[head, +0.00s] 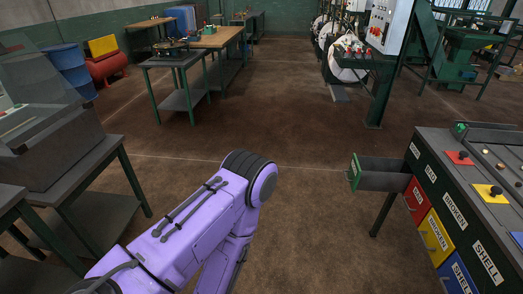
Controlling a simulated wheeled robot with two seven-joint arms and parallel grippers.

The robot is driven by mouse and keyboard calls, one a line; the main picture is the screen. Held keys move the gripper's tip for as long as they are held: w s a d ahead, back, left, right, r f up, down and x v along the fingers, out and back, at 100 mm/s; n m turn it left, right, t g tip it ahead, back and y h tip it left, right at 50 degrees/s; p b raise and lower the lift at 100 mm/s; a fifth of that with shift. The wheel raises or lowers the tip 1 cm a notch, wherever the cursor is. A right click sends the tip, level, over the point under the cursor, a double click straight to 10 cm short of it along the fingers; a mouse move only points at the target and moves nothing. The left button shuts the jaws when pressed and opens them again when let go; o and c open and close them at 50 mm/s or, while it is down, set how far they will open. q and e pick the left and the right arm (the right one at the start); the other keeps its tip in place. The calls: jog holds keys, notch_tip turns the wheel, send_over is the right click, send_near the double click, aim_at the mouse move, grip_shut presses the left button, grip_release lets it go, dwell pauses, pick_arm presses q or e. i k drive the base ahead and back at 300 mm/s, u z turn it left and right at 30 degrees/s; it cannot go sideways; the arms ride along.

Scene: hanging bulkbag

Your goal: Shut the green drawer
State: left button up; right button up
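The green drawer (384,179) is at the right in the head view. It is pulled out to the left from the dark workbench (448,165) and stands open over the floor. Its green front panel with a handle (354,173) faces left. Its inside looks empty. My purple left arm comes in from the lower left and bends down at its elbow, short of the drawer and apart from it. My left gripper is not visible. My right arm and gripper are out of view.
Small coloured pads lie on the bench top. Brown floor (290,215) between my arm and the drawer is clear. A grey-topped table (75,165) stands at left.

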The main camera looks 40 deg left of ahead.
aim_at(380, 174)
jog(key=u, duration=1.55)
jog(key=k, duration=0.55)
jog(key=z, duration=0.8)
jog(key=i, duration=0.5)
jog(key=u, duration=0.5)
jog(key=i, duration=1.95)
jog(key=z, duration=1.1)
jog(key=i, duration=0.45)
jog(key=z, duration=0.35)
